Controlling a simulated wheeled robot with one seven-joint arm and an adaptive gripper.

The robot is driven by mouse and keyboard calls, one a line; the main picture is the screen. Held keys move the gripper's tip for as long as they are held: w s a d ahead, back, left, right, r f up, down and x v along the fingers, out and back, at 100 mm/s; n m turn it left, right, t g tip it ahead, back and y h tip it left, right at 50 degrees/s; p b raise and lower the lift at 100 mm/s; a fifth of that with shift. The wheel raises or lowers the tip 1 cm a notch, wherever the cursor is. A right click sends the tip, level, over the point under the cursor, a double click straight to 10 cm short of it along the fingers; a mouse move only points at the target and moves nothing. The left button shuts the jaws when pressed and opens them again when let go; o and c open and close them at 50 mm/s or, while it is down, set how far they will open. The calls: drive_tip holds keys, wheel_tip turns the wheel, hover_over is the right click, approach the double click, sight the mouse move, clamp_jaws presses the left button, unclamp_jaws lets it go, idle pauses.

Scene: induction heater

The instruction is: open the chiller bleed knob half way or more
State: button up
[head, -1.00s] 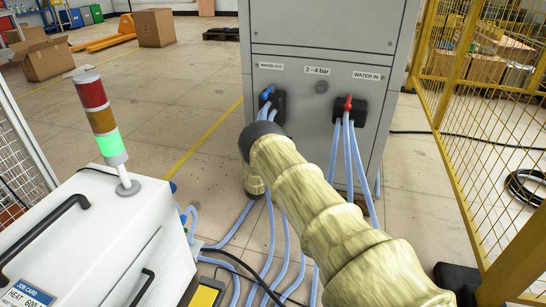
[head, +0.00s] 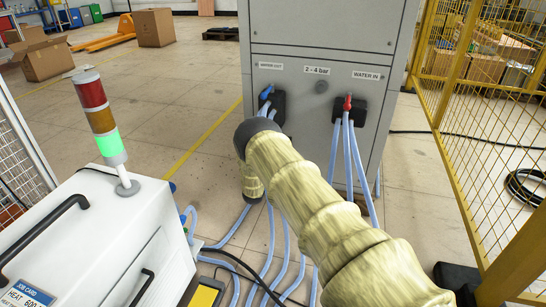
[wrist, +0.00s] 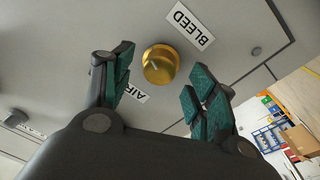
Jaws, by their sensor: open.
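The bleed knob (wrist: 161,64) is a round brass-coloured knob on a grey panel in the wrist view, with a pale line on its face. A BLEED label (wrist: 189,26) is beside it. My gripper (wrist: 158,84) is open, with one teal-padded finger on each side of the knob as seen in the picture. The fingers look apart from the knob; I cannot tell the depth between them. In the head view the grey chiller cabinet (head: 320,115) stands at the back, and my arm hides part of its lower front. The knob and gripper fingers do not show there.
Blue and red valves (head: 348,103) with pale blue hoses (head: 360,165) are on the cabinet front. Hoses and a black cable lie on the floor. A white machine with a signal tower (head: 103,120) is at left, a yellow mesh fence (head: 480,110) at right.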

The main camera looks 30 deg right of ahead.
drive_tip(key=r+v, duration=0.1)
drive_tip(key=v, duration=0.8)
drive_tip(key=shift+s+a+f, duration=0.15)
drive_tip(key=shift+f, duration=0.25)
drive_tip(key=s+a+f+n+g+y+p, duration=0.1)
drive_tip(key=s+a+f+y, duration=0.3)
drive_tip(key=s, duration=0.5)
drive_tip(key=s+a+f+n+g+y+p, duration=0.1)
drive_tip(key=s+a+f+n+g+y, duration=0.15)
drive_tip(key=s+a+f, duration=0.5)
drive_tip(key=s+a+f+n+g+y+p, duration=0.1)
drive_tip(key=s+a+f+y, duration=0.3)
drive_tip(key=s, duration=0.6)
drive_tip(key=s+a+r+g+y+p, duration=0.15)
drive_tip(key=s+a, duration=0.25)
drive_tip(key=s, duration=0.7)
drive_tip(key=s+a+r+n+g+y+p, duration=0.1)
drive_tip(key=s+a+r+g+y, duration=0.2)
drive_tip(key=s, duration=0.8)
drive_tip(key=s+a+r+g+p, duration=0.1)
drive_tip(key=s+a+r+g, duration=0.3)
drive_tip(key=s, duration=0.7)
wheel_tip(320, 180, up, 36)
drive_tip(key=a+t+p, duration=0.1)
drive_tip(key=p, duration=3.5)
drive_tip(key=shift+p, duration=0.35)
